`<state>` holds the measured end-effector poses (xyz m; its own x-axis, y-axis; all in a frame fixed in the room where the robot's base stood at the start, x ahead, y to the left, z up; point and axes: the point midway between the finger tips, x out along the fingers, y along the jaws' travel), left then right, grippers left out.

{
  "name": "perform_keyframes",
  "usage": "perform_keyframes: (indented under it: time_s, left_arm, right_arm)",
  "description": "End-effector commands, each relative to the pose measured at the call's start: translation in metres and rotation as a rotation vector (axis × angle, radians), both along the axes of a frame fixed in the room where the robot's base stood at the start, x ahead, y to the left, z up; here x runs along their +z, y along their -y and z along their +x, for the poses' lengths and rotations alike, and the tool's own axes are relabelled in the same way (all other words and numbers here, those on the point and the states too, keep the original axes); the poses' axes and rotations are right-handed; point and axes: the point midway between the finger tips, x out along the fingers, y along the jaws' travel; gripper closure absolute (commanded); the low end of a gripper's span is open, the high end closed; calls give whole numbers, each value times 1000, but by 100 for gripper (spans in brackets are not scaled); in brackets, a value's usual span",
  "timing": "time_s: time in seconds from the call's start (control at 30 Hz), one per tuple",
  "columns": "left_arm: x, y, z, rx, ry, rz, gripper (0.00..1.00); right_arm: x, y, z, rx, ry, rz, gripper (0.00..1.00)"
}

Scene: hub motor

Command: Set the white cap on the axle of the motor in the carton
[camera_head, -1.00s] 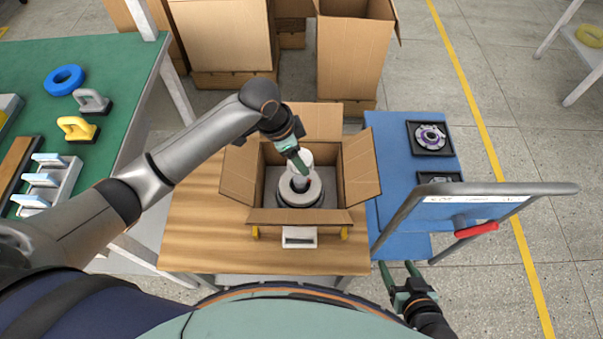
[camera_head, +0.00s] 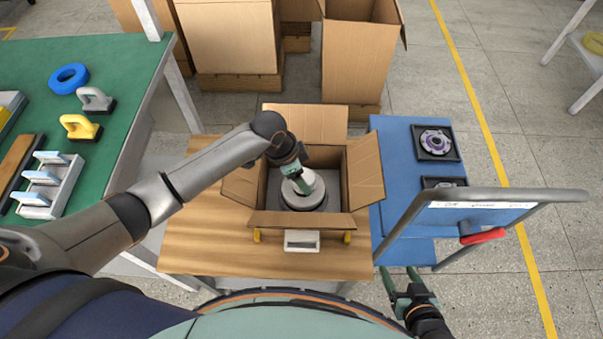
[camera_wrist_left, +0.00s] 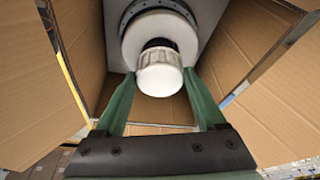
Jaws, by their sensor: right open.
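The open carton (camera_head: 361,172) stands on the wooden table with its flaps spread. The round grey motor (camera_head: 312,203) lies inside it; its pale top and a dark ring show in the left wrist view (camera_wrist_left: 133,42). My left gripper (camera_head: 302,187) reaches down into the carton over the motor. In the left wrist view its fingers are shut on the white cap (camera_wrist_left: 160,78), one on each side. The cap lies in line with the motor's centre, near the dark ring; whether it touches the axle I cannot tell. My right gripper (camera_head: 400,272) is open and empty, low at the right.
A blue cart (camera_head: 396,150) with a grey handle and dark trays stands right of the table. A small white holder (camera_head: 302,241) is at the carton's front. A green bench (camera_head: 115,65) with tools is at the left; empty cartons (camera_head: 228,40) stand behind.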

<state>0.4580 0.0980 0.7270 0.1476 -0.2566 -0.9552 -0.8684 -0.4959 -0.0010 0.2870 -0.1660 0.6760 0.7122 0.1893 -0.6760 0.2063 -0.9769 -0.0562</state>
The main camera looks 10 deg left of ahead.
Motion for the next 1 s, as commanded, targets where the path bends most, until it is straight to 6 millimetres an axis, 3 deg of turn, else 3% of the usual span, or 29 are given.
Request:
perform_keyframes:
  time_s: [0.23, 0.57, 1.0]
  left_arm:
    - [0, 0, 0, 0, 0, 0, 0]
    - [8, -1, 0, 1, 1, -1, 0]
    - [92, -23, -13, 0, 3, 1, 0]
  right_arm:
    - [1, -1, 0, 1, 2, 1, 34]
    - [3, -1, 1, 1, 6, 3, 34]
    - [19, 2, 1, -3, 9, -2, 34]
